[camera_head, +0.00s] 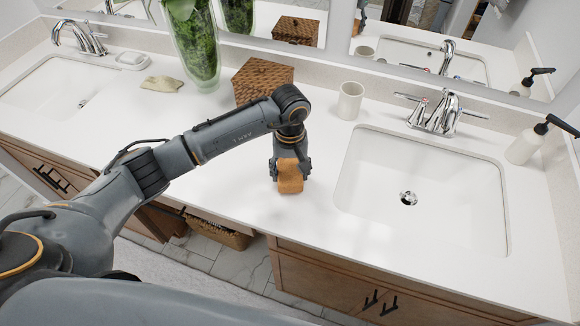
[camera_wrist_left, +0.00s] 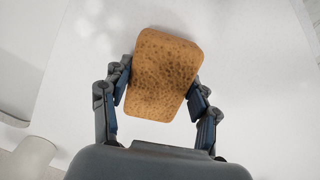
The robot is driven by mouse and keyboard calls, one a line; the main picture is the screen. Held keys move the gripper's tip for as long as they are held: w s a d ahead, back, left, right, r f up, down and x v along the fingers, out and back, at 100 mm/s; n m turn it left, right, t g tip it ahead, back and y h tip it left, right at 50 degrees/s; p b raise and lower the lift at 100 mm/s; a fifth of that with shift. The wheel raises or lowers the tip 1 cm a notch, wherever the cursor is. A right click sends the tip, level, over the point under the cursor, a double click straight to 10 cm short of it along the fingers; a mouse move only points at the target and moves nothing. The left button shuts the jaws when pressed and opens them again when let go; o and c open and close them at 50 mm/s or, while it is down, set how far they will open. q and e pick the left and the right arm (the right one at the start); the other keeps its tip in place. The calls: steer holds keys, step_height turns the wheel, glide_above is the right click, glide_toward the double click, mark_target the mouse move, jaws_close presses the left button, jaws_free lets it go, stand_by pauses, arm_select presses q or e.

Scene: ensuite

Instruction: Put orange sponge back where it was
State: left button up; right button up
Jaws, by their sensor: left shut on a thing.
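The orange sponge (camera_head: 290,177) is a small porous block over the white counter (camera_head: 235,185), left of the right-hand sink. My left gripper (camera_head: 290,170) is shut on the sponge, its arm coming in from the left. In the left wrist view, the sponge (camera_wrist_left: 163,75) sits between the two fingers of the gripper (camera_wrist_left: 160,90), tilted a little, with white counter behind it. I cannot tell whether the sponge touches the counter. My right gripper is not in view.
A woven box (camera_head: 262,80) stands behind the gripper, with a white cup (camera_head: 350,100) to its right. A sink (camera_head: 425,185) with a faucet (camera_head: 437,113) lies right. Counter left of the sponge is clear.

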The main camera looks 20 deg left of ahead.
arm_select(q)
steer(key=shift+f, duration=0.1)
steer(key=shift+f+b, duration=0.15)
steer(key=shift+b, duration=0.15)
steer(key=o, duration=1.5)
steer(key=shift+c, duration=0.2)
